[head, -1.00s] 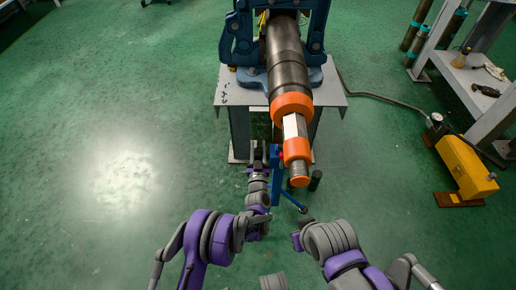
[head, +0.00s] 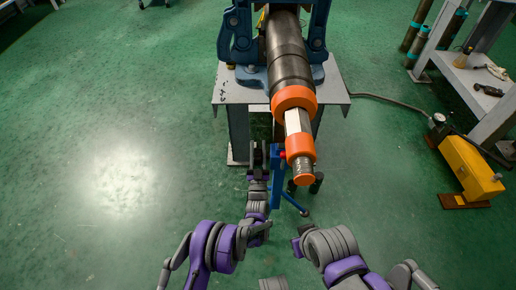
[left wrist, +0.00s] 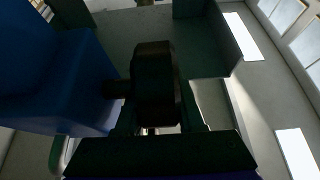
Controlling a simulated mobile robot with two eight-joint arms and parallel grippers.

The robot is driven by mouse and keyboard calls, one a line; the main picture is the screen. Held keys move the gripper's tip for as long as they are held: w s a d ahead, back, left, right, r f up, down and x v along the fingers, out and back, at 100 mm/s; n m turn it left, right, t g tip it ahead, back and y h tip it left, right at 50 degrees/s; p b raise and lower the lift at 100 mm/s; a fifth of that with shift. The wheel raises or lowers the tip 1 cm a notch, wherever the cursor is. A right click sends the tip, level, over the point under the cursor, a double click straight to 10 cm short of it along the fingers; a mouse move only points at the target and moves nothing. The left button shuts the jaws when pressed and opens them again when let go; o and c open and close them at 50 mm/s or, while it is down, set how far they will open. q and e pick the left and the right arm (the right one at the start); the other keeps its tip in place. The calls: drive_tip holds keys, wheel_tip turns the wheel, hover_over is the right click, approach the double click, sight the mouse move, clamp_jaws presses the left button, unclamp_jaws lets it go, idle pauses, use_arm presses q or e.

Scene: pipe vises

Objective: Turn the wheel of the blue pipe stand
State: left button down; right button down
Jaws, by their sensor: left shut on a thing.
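The blue pipe stand (head: 277,185) is upright below the orange-collared end of a long pipe (head: 287,52). My left gripper (head: 258,152) is at the left side of the stand's top, below the pipe. In the left wrist view, the stand (left wrist: 50,85) fills the left side. A dark wheel (left wrist: 154,82) on a short axle stands out from it, and my left gripper (left wrist: 155,125) is shut on this wheel. The wheel is hard to make out in the head view. My right gripper (head: 299,244) is low in the picture, apart from the stand; its fingers are unclear.
A blue vise (head: 238,35) holds the pipe on a grey metal table (head: 232,92). A yellow pump (head: 464,170) with a hose stands on the floor at the right, beside a grey shelf (head: 460,68). The green floor at the left is clear.

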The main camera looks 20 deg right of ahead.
sight(258, 164)
use_arm(q)
drive_tip(key=c, duration=0.5)
unclamp_jaws()
drive_tip(key=p+v, duration=0.2)
drive_tip(key=v, duration=0.8)
drive_tip(key=shift+s+a+f, duration=0.1)
drive_tip(key=shift+s+f, duration=0.15)
drive_tip(key=shift+s, duration=0.1)
